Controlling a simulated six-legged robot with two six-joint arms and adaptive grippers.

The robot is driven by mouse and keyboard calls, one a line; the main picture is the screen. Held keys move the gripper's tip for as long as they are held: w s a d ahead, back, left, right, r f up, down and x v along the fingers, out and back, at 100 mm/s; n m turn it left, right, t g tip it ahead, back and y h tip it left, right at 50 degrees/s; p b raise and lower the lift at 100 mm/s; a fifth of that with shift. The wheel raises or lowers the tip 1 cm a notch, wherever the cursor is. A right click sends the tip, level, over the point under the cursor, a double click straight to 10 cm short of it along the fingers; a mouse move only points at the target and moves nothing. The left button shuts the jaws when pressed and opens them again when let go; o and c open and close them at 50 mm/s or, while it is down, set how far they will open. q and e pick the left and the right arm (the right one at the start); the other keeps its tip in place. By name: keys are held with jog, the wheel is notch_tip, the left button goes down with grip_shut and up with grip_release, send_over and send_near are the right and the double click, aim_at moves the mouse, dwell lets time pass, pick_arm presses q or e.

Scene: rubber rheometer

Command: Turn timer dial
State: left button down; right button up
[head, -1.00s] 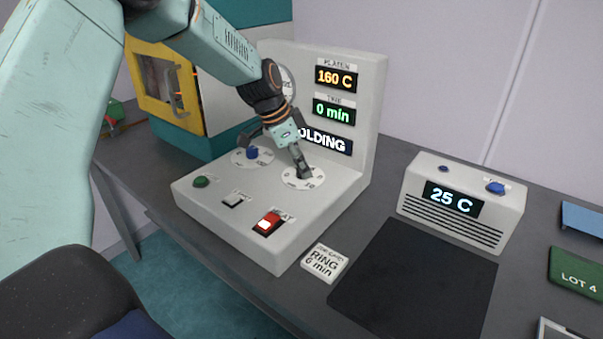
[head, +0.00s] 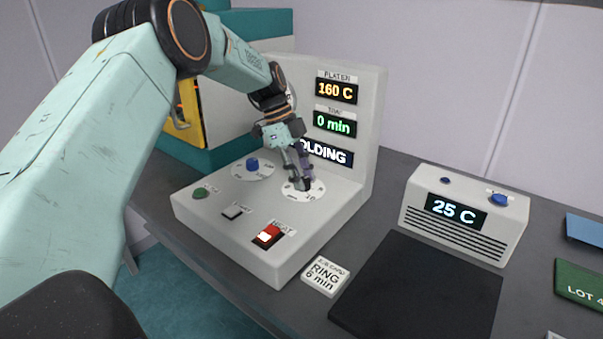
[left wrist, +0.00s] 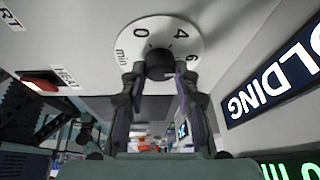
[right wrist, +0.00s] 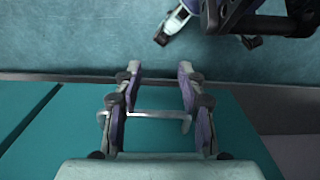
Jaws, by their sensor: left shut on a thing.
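The timer dial is a round white plate (head: 316,190) with a small dark knob, on the sloped top of the grey control console (head: 215,220). In the left wrist view its dark knob (left wrist: 160,64) sits below the marks 0, 4, 6 and "min". My left gripper (head: 301,183) reaches down to it and is shut on the knob, a fingertip on either side. The time display (head: 334,123) reads 0 min. My right gripper (right wrist: 157,75) is open, its fingers apart, with a thin silver bar (right wrist: 150,115) showing across the gap; contact cannot be told.
A card (head: 325,277) reads RING 6 min. A dark mat (head: 415,285) and a 25 C box (head: 465,215) stand right.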

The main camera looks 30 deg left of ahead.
pick_arm(q)
jog(key=shift+m, duration=0.5)
jog(key=c, duration=1)
grip_release()
jog(key=v, duration=1.2)
jog(key=shift+w, duration=0.15)
